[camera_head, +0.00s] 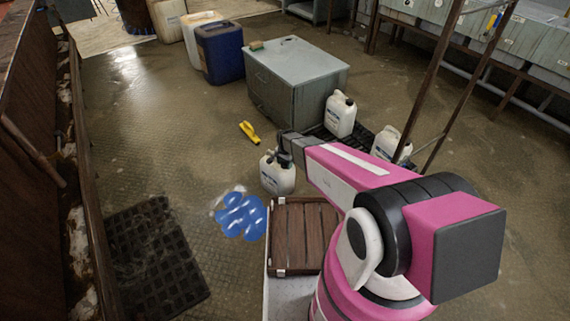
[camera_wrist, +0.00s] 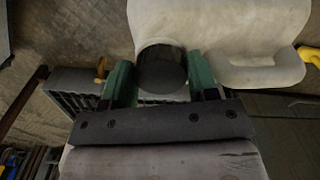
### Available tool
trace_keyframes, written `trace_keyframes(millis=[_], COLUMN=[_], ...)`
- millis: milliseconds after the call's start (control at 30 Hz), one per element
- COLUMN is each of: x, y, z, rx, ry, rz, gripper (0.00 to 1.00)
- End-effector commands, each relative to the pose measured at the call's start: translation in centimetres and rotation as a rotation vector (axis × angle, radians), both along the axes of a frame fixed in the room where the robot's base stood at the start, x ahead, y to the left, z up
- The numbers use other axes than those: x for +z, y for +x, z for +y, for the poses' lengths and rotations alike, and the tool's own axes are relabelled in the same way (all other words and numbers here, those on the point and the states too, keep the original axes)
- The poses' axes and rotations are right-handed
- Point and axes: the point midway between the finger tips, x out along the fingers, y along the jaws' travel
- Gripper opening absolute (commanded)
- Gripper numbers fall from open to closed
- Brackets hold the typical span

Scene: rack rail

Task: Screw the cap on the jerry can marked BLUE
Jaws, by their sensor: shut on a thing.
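A white jerry can (camera_head: 278,177) stands on the floor near the centre of the head view, under the end of my arm. Its pale body (camera_wrist: 225,30) fills the top of the wrist view. My gripper (camera_head: 284,155) is at the can's top. In the wrist view my gripper (camera_wrist: 160,82) has its green fingers on both sides of a round dark cap (camera_wrist: 161,72), shut on it. The cap is at the can's neck; I cannot tell how far it is threaded. The label is too small to read.
Two more white jerry cans (camera_head: 340,114) (camera_head: 391,146) stand to the right, by a metal rack post. A grey cabinet (camera_head: 285,85) stands behind. A yellow object (camera_head: 249,132) and blue paint patches (camera_head: 240,215) are on the floor. A brown slatted crate (camera_head: 300,237) is in front.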

Motion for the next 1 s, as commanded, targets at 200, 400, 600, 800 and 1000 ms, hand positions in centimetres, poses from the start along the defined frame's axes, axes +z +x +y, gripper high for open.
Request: trace_keyframes(millis=[200, 400, 600, 800, 1000], x=[-0.09, -0.1, -0.1, -0.09, -0.09], y=[0.07, 0.06, 0.06, 0.04, 0.05], z=[-0.1, -0.11, -0.11, -0.11, -0.09], rx=[-0.243, -0.331, -0.489, -0.515, -0.513], ry=[-0.003, -0.003, -0.003, -0.003, -0.002], rz=[-0.002, -0.001, -0.001, -0.001, -0.001], gripper=[0.23, 0.23, 0.23, 0.23, 0.84])
